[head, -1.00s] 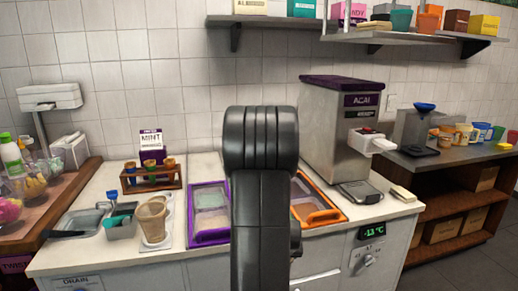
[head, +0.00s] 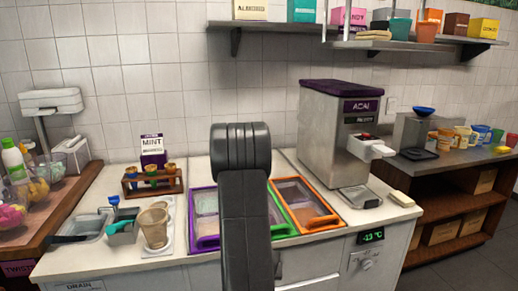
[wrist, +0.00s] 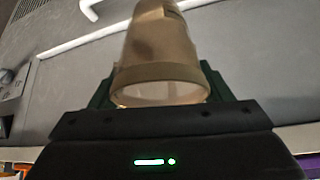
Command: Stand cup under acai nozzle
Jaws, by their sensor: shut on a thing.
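The açaí machine (head: 338,130) is a steel box with a purple lid and an ACAI label, standing on the right part of the counter. Its white dispensing head (head: 374,150) sticks out to the right, above a dark drip tray (head: 362,199) with nothing standing on it. In the wrist view, my gripper (wrist: 160,88) is shut on a tan, translucent cup (wrist: 160,45), with a green finger on each side. My arm hides the gripper and held cup in the head view, so their distance from the nozzle cannot be told.
More tan cups (head: 154,226) stand at the counter's left, beside a wooden cone rack (head: 152,183). Purple-, green- and orange-framed topping bins (head: 305,205) fill the middle. A pale block (head: 401,199) lies right of the drip tray. A shelf (head: 410,44) hangs above.

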